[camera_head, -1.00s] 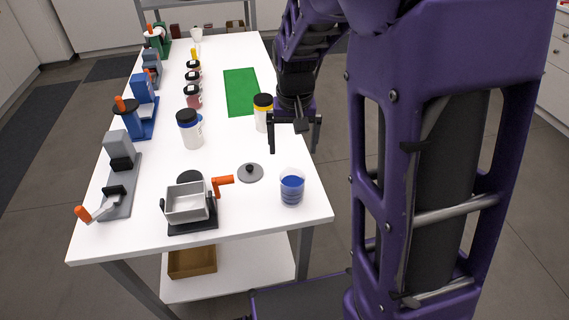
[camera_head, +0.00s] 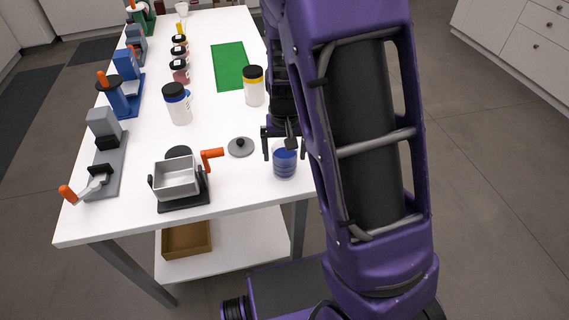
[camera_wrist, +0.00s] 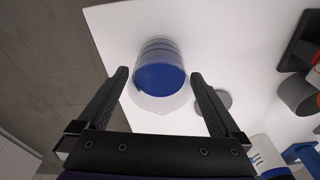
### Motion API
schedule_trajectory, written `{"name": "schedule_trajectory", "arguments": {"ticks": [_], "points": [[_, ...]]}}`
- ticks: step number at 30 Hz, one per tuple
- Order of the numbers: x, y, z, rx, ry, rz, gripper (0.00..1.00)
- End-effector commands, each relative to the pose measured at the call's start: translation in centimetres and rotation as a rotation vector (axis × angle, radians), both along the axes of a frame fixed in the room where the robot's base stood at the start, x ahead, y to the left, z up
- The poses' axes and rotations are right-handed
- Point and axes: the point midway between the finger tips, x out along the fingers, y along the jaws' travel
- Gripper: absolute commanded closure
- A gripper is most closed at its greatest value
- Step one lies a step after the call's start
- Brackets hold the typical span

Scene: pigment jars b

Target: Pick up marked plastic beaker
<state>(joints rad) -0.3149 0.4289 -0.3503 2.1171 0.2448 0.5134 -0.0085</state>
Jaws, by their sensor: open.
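The marked plastic beaker (camera_head: 285,163) is clear with ring marks and holds blue contents. It stands upright on the white table near its right front corner. In the wrist view the beaker (camera_wrist: 160,72) lies ahead of and partly between the finger tips. My gripper (camera_head: 284,150) is open, with its fingers right over or around the beaker's top in the head view; I cannot tell exactly how low they are. In the wrist view my gripper (camera_wrist: 158,80) has a finger on each side, with no clear contact on the beaker.
A grey lid with a black knob (camera_head: 240,146) lies left of the beaker. A metal box with an orange crank (camera_head: 177,177) stands further left. Jars with blue (camera_head: 179,104) and yellow (camera_head: 254,87) bands stand behind, near a green mat (camera_head: 229,68). The table's right edge is close.

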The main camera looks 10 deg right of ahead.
Motion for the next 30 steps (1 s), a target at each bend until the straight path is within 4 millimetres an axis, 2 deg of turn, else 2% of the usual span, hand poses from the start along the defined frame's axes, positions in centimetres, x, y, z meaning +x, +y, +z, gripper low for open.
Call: {"name": "schedule_trajectory", "arguments": {"ticks": [6,20,21,27,30], "points": [[0.1,0.0,0.0,0.0,-0.001,0.0,0.02],[0.1,0.0,0.0,0.0,-0.001,0.0,0.85],[0.1,0.0,0.0,0.001,-0.002,0.0,0.87],[0.1,0.0,0.1,0.0,-0.003,0.0,0.87],[0.2,0.1,1.0,0.001,-0.005,0.0,0.87]]}}
